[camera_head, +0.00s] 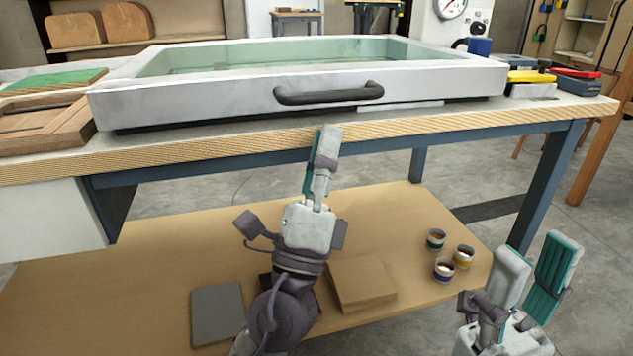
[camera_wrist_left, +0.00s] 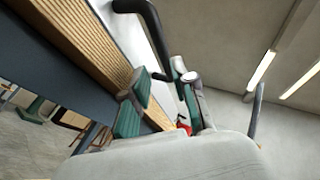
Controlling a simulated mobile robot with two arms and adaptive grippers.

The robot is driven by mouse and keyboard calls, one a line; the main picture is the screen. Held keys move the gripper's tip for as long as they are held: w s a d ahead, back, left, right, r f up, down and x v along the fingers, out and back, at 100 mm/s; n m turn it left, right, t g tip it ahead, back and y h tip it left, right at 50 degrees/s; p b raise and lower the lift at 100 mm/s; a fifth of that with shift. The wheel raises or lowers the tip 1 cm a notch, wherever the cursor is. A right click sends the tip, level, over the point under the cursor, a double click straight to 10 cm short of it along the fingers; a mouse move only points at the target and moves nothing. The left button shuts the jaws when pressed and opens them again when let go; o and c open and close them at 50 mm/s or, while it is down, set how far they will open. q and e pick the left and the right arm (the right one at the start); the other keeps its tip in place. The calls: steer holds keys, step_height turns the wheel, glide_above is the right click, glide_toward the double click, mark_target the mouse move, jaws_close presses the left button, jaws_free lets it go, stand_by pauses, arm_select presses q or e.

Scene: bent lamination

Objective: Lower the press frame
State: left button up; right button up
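The press frame (camera_head: 215,95) is a wide white rectangular frame around a pale green sheet. It lies level over the workbench, with a dark strip under its front edge. Its dark bar handle (camera_head: 328,94) is on the front face and also shows in the left wrist view (camera_wrist_left: 152,32). My left gripper (camera_head: 322,150) is in front of the bench edge, below the handle and apart from it. In the left wrist view its fingers (camera_wrist_left: 160,98) are parted with nothing held. My right gripper (camera_head: 533,268) is open and empty at lower right, away from the frame.
The wooden bench edge (camera_head: 230,150) runs just behind my left gripper. The lower shelf (camera_head: 130,285) holds small cups (camera_head: 463,256) and a wooden block (camera_head: 360,284).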

arm_select(q)
steer(key=v, duration=0.5)
steer(key=shift+s+f, duration=0.3)
